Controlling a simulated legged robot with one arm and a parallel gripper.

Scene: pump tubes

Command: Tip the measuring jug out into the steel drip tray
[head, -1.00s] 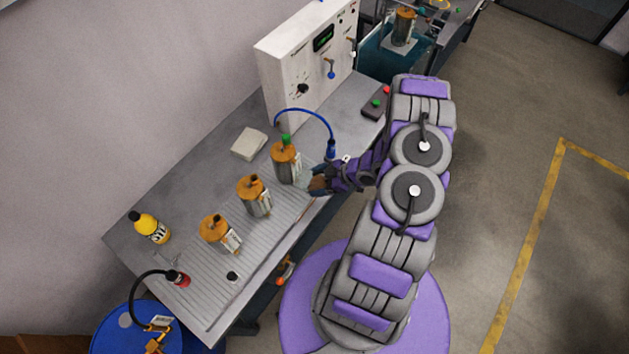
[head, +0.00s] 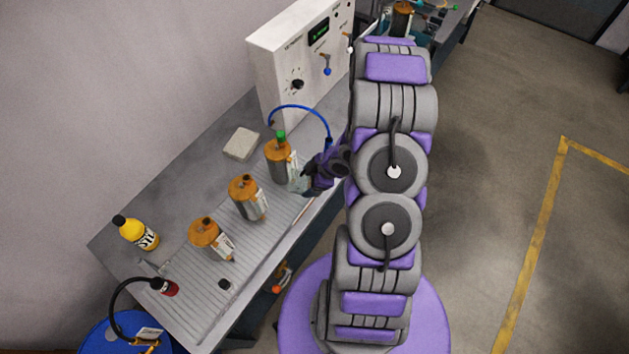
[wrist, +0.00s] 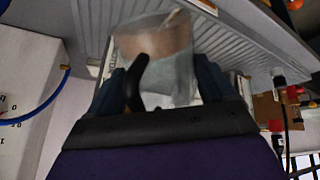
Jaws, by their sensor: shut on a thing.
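The clear measuring jug (wrist: 181,62) is between the fingers of my gripper (wrist: 158,82) in the wrist view. Its dark handle points toward my palm, and a brownish patch shows through its wall; I cannot tell whether that is liquid. In the head view my gripper (head: 312,182) is at the tray's front right edge, and the jug (head: 297,180) shows faintly beside the rightmost pump. The jug's exact tilt is unclear. The ribbed steel drip tray (head: 190,290) lies along the bench; part of it shows behind the jug in the wrist view (wrist: 240,32).
Several orange-topped steel cylinders (head: 246,198) stand along the tray, the rightmost close to the jug. A blue hose (head: 300,107) arches from the white control panel (head: 290,60) near my gripper. A yellow bottle (head: 136,233) and pale block (head: 241,143) stand behind. The tray's front strip is mostly clear.

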